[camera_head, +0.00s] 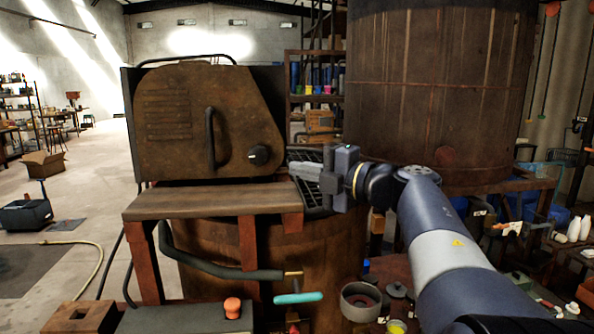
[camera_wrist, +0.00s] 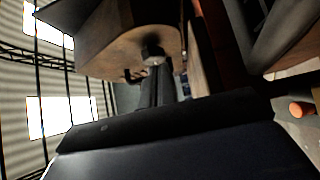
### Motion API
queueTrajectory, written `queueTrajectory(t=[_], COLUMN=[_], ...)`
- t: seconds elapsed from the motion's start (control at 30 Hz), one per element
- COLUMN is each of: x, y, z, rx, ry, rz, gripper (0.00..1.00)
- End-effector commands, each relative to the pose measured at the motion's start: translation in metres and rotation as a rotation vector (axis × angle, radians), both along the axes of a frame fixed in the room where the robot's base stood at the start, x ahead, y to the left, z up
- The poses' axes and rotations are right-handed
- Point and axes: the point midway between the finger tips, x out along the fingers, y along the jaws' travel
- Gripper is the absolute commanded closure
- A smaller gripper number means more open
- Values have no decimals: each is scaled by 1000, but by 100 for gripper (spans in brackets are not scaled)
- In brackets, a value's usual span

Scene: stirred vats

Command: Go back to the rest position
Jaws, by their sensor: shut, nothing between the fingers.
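My gripper (camera_head: 303,171) is held out to the left at the end of my arm, in the middle of the head view. Its fingers are shut and empty. They point toward the right side of a rusty brown housing (camera_head: 192,118) with a curved dark handle (camera_head: 211,138) and a black knob (camera_head: 259,155). The fingertips look close to the knob's right in the picture, but I cannot tell the gap in depth. In the wrist view, the dark fingers (camera_wrist: 157,88) point toward a brown, rounded housing (camera_wrist: 130,35) with a knob (camera_wrist: 153,55).
A wooden ledge (camera_head: 205,203) lies below the housing, and a big rusty vat (camera_head: 435,80) stands behind my arm. A turquoise-handled lever (camera_head: 298,297), an orange knob (camera_head: 232,307) and a round pot (camera_head: 361,301) are below. Open floor (camera_head: 95,190) lies left.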

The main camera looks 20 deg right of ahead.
Motion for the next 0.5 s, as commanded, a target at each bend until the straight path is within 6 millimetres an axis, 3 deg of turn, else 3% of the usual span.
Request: queueTrajectory(t=[0.3, 0.5], x=[-40, -55], y=[-32, -43], z=[-3, -1], rx=[-1, 0], ry=[-1, 0], rz=[-3, 0], gripper=[100, 100])
